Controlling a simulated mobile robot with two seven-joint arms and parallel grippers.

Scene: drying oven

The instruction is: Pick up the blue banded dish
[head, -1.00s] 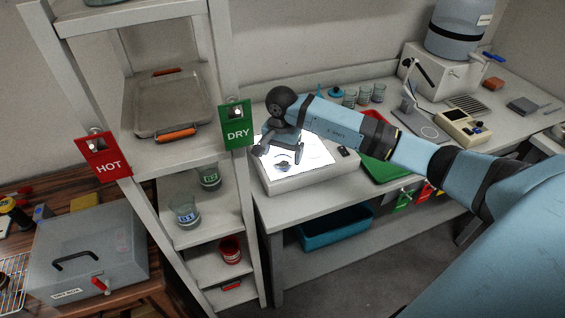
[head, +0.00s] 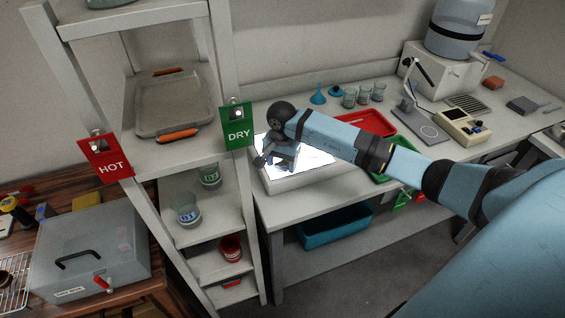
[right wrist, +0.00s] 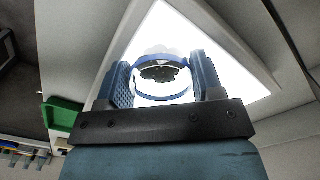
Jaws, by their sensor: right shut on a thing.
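The blue banded dish (right wrist: 163,97) is a clear round dish with a blue band and something dark inside. In the right wrist view it sits between the two blue fingers of my right gripper (right wrist: 163,78), which is shut on it. Behind it is the bright white panel of the light box (right wrist: 226,70). In the head view my right gripper (head: 277,160) is over the left part of the lit light box (head: 300,180), and the dish is mostly hidden. I cannot tell whether the dish is clear of the panel. My left gripper is out of view.
A shelf rack with a red HOT sign (head: 104,157) and a green DRY sign (head: 237,125) stands left of the light box. A red tray (head: 376,122) and a green tray (head: 385,173) lie to the right. Several beakers (head: 363,95) stand at the back.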

